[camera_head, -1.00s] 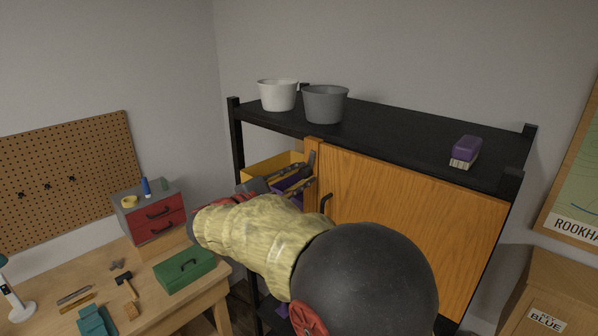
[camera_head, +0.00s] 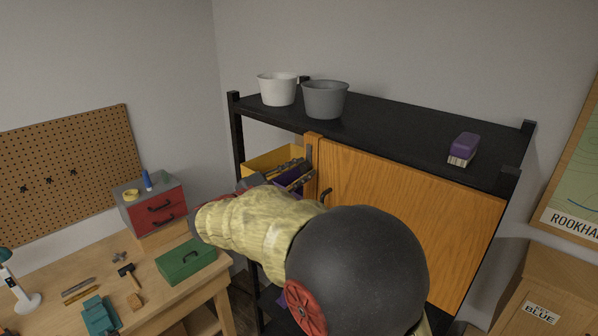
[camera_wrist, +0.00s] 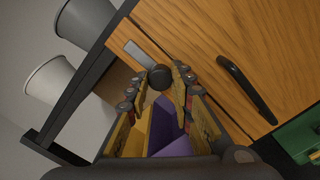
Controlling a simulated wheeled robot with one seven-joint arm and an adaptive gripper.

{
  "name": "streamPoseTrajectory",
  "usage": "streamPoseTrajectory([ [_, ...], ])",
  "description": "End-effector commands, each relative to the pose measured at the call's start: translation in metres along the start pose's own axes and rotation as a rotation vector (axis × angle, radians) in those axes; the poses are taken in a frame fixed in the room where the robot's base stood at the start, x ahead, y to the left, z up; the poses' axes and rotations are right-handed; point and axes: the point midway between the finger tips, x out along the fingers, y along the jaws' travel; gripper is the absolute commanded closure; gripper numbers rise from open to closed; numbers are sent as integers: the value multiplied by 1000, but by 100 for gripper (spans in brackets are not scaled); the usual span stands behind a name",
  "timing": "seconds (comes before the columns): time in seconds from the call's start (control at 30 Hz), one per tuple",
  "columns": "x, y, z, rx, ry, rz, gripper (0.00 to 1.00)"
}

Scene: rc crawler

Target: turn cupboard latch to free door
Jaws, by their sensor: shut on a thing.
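The cupboard door (camera_head: 410,215) is orange wood and looks closed. It also shows in the wrist view (camera_wrist: 265,40), with a black bar handle (camera_wrist: 245,88). The latch is a grey bar (camera_wrist: 138,53) with a round black knob (camera_wrist: 160,76), on the wooden strip beside the door. In the head view the latch (camera_head: 309,153) is a small grey piece, partly hidden. My gripper (camera_wrist: 165,84) is shut on the latch knob, with one finger on each side of it.
A yellow bin (camera_head: 268,160) sits left of the door.

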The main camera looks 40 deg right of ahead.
Motion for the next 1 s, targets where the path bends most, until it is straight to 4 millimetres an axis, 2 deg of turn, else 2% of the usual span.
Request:
streamPoseTrajectory([
  [0.33,0,-1,-1,-2,1,-2,58],
  [0.67,-2,0,-1,0,1,0,58],
  [0.83,-21,0,-1,0,4,2,58],
  [1.0,-56,1,-2,0,5,3,58],
])
